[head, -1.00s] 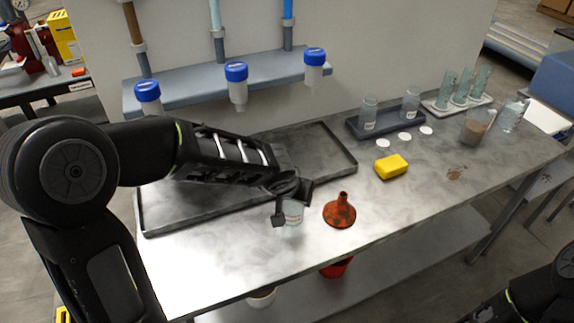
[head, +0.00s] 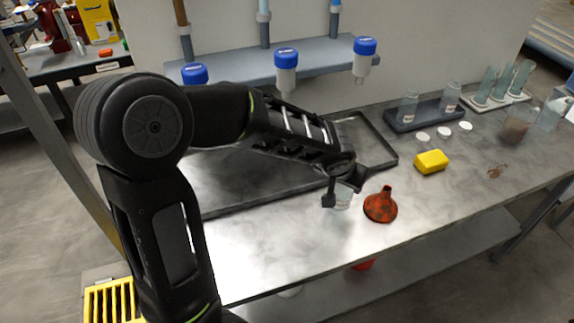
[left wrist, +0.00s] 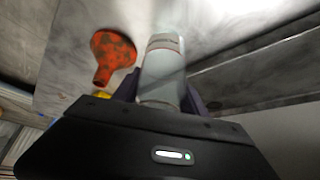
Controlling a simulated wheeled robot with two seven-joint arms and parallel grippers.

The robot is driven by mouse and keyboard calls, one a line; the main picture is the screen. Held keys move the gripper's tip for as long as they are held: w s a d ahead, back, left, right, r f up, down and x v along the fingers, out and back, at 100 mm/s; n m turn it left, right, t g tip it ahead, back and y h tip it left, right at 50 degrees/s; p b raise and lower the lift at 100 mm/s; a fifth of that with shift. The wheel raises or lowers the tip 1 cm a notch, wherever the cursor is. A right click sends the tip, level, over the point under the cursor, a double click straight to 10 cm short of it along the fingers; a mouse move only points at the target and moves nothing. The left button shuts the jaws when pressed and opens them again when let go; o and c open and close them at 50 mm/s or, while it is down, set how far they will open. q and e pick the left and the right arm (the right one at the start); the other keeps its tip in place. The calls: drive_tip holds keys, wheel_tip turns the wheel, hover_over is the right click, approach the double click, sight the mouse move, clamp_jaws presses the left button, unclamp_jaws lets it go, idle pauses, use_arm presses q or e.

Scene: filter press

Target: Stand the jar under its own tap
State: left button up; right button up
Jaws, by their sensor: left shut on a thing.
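A small clear jar (head: 343,198) with a pale label is in my left gripper (head: 343,188), near the bench's front edge and left of the orange funnel. My left gripper is shut on it. The jar also shows between the fingers in the left wrist view (left wrist: 162,72). I cannot tell whether its base touches the bench. Three blue-topped taps hang along the grey wall shelf: a left one (head: 194,75), a middle one (head: 287,62) and a right one (head: 364,52). Their markings are not readable. My right gripper is out of view.
A dark shallow tray (head: 392,155) lies below the taps, partly hidden by my left arm. The rusty orange funnel (head: 380,206) stands close beside the jar. A yellow sponge (head: 431,161), white discs (head: 445,132) and a rack of jars (head: 428,122) sit farther right.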

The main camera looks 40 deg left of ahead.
use_arm(q)
drive_tip(key=s+a+n+y+b, duration=0.1)
drive_tip(key=s+a, duration=0.3)
drive_tip(key=a, duration=0.5)
drive_tip(key=s+a+n+y+b, duration=0.1)
drive_tip(key=s+a+n+b, duration=0.1)
drive_tip(key=a, duration=0.6)
drive_tip(key=s+a+n+g+b, duration=0.1)
drive_tip(key=s+a+n+b, duration=0.1)
drive_tip(key=s+a, duration=0.4)
drive_tip(key=shift+s+a+f+n+y+b, duration=0.15)
drive_tip(key=shift+a+n+y+b, duration=0.1)
drive_tip(key=shift+a, duration=0.65)
drive_tip(key=shift+s+a+r+n+y+b, duration=0.15)
drive_tip(key=shift+a+n, duration=0.1)
drive_tip(key=shift+a, duration=0.65)
drive_tip(key=shift+w, duration=0.1)
drive_tip(key=w+d, duration=0.1)
drive_tip(key=w, duration=0.3)
drive_tip(key=w+d+p, duration=0.1)
drive_tip(key=w+d, duration=0.1)
drive_tip(key=w, duration=0.3)
drive_tip(key=w+d+p, duration=0.1)
drive_tip(key=w, duration=0.3)
drive_tip(key=shift+w+d, duration=0.15)
drive_tip(key=shift+d, duration=0.15)
